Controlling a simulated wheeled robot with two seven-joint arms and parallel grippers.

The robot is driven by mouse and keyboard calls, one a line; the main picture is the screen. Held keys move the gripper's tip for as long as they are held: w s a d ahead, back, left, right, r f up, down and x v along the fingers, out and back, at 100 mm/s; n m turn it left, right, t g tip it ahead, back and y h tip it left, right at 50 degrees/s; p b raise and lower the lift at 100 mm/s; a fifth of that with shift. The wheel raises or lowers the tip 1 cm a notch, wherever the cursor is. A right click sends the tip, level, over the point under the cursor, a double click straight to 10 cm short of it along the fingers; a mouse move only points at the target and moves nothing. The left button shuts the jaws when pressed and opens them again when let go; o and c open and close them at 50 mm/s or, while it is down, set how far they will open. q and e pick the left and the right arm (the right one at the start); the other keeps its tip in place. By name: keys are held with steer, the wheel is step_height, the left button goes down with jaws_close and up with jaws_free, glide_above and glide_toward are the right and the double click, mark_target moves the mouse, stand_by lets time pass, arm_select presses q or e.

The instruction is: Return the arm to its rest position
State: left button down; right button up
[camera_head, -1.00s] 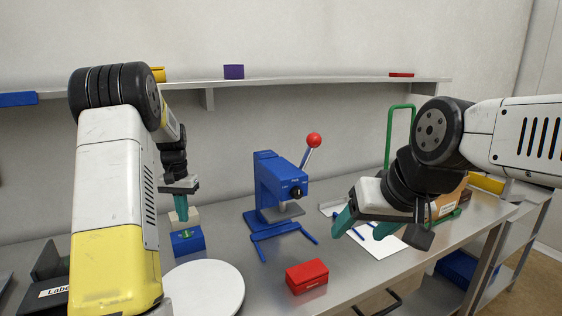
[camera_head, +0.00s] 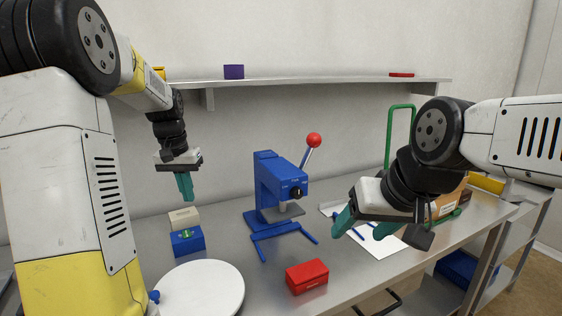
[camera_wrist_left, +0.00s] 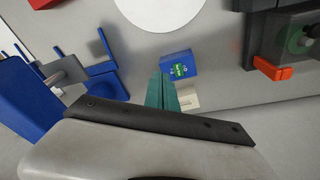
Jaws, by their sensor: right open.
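My left gripper (camera_head: 185,186) hangs above the back left of the table with its teal fingers pointing down. In the left wrist view the fingers (camera_wrist_left: 161,92) lie together with nothing between them. Below it, apart, are a blue block (camera_head: 187,243) with a green top detail and a beige block (camera_head: 184,217) behind it. Both also show in the left wrist view, the blue block (camera_wrist_left: 178,65) and the beige block (camera_wrist_left: 188,100) partly behind the fingers. My right gripper (camera_head: 366,228) is open and empty above the right side of the table.
A blue press (camera_head: 275,190) with a red-knobbed lever stands mid-table. A white disc (camera_head: 205,287) and a red box (camera_head: 307,276) lie in front. A shelf (camera_head: 300,82) runs along the wall. A green-handled carrier (camera_head: 390,135) stands at right, behind my right arm.

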arm_select(q)
steer(key=s+d+r+t, duration=0.1)
steer(key=s+d, duration=0.2)
steer(key=s, duration=0.5)
steer(key=s+d+r+t+h, duration=0.1)
steer(key=s+d, duration=0.3)
steer(key=s, duration=0.4)
steer(key=s+d+r+t, duration=0.2)
steer(key=s+d+r, duration=0.1)
steer(key=s, duration=0.5)
steer(key=shift+d+r+t+h, duration=0.15)
steer(key=shift+d+t+h, duration=0.15)
steer(key=shift+d, duration=0.35)
steer(key=shift+s, duration=0.1)
